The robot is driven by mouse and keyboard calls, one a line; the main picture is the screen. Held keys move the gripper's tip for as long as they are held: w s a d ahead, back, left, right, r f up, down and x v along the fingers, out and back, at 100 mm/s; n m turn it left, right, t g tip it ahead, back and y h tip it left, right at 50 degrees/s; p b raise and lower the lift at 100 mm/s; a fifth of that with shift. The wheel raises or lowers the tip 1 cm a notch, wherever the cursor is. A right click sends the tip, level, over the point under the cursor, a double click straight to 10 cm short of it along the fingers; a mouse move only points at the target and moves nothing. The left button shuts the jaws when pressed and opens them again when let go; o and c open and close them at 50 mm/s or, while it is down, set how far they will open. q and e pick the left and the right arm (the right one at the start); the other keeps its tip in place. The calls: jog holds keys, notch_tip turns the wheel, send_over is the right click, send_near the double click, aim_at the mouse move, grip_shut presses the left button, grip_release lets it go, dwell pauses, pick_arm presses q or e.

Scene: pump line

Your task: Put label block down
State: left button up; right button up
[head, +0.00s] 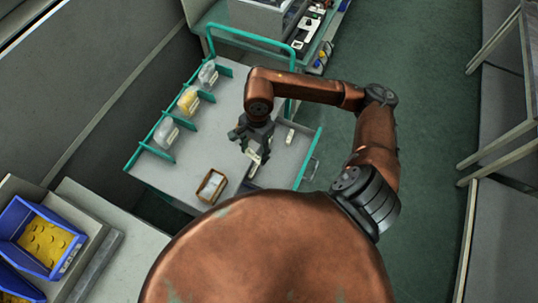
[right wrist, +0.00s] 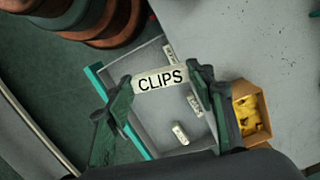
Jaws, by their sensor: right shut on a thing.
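My right gripper (right wrist: 160,80) is shut on a pale label block (right wrist: 158,79) lettered "CLIPS", pinched end to end between the fingertips in the right wrist view. Below the block is a grey tray (right wrist: 153,120) with several other small pale label blocks (right wrist: 180,133) lying in it. I cannot tell how high the held block is above the tray floor. My left gripper is not in view.
A small brown open box (head: 211,186) stands on the cart; yellow items show in it in the right wrist view (right wrist: 252,112). Teal dividers with clear containers (head: 188,100) line the cart's left side. Blue bins (head: 42,238) stand at lower left. The cart's middle is clear.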

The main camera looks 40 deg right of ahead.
aim_at(259, 157)
jog(key=shift+s+f+m, duration=0.4)
jog(key=shift+f+m, duration=0.2)
jog(key=shift+m, duration=0.4)
jog(key=shift+s+d+f+m+b, duration=0.1)
jog(key=shift+s+f+m+b, duration=0.2)
jog(key=shift+m, duration=0.4)
jog(key=shift+s+f+m+t, duration=0.2)
jog(key=shift+f+m+t, duration=0.2)
jog(key=shift+m, duration=0.5)
jog(key=s+f+m+t+h+b, duration=0.1)
jog(key=s+f+m+b, duration=0.25)
jog(key=m, duration=0.65)
jog(key=w+d+f, duration=0.2)
jog(key=w+d, duration=0.1)
jog(key=w+d+f, duration=0.6)
jog(key=shift+d, duration=0.25)
jog(key=shift+w+d+f, duration=0.2)
jog(key=shift+f, duration=0.15)
jog(key=shift+w+d+f, duration=0.15)
jog(key=shift+f, duration=0.8)
jog(key=shift+w+d+f, duration=0.1)
jog(key=shift+f, duration=0.85)
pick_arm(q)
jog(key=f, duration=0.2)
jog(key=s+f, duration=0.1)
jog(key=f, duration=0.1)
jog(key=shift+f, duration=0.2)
